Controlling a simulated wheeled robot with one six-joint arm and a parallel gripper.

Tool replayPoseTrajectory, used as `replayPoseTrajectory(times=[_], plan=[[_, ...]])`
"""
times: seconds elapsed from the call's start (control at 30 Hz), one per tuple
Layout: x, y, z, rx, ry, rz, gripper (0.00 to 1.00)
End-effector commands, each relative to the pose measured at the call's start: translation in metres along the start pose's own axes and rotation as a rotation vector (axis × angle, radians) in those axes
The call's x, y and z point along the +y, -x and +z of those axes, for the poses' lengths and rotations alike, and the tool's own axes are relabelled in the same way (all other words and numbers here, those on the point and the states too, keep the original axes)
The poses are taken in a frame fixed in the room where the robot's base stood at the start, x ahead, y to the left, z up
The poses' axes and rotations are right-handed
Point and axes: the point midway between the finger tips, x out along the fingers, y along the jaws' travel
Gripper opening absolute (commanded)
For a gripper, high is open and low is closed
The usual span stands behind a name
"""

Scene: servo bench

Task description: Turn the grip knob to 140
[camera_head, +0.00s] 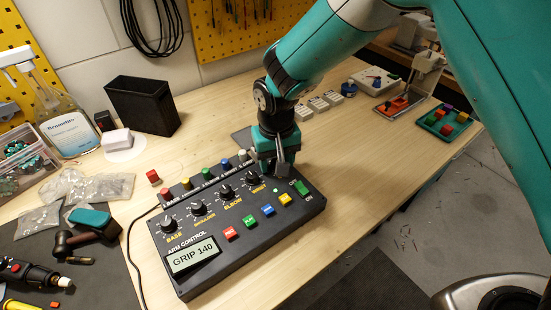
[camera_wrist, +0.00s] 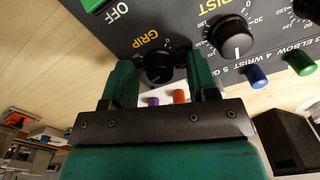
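The grip knob (camera_wrist: 158,72) is a round black knob beside the yellow "GRIP" label in the wrist view. My gripper (camera_wrist: 160,62) has one finger on each side of this knob, with a visible gap on both sides. It is open and holds nothing. In the head view my gripper (camera_head: 279,162) is over the far right part of the box and hides the grip knob.
The wrist knob (camera_head: 250,179) and other dial knobs stand in a row left of my gripper. Coloured buttons (camera_head: 268,210) and a green switch (camera_head: 301,187) are on the near side. Several small coloured knobs (camera_head: 209,173) line the back edge.

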Motion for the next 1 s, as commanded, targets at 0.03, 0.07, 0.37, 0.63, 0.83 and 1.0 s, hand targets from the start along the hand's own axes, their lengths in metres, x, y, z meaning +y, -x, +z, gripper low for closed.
replayPoseTrajectory(times=[0.03, 0.07, 0.37, 0.63, 0.83, 1.0], plan=[[0.0, 0.0, 0.0, 0.0, 0.0, 0.0, 0.54], [0.0, 0.0, 0.0, 0.0, 0.0, 0.0, 0.54], [0.0, 0.032, -0.001, 0.006, 0.0, -0.002, 0.54], [0.0, 0.102, -0.001, 0.007, 0.0, -0.002, 0.54], [0.0, 0.146, 0.0, 0.005, 0.0, -0.002, 0.54], [0.0, 0.167, 0.0, 0.002, 0.0, -0.001, 0.54]])
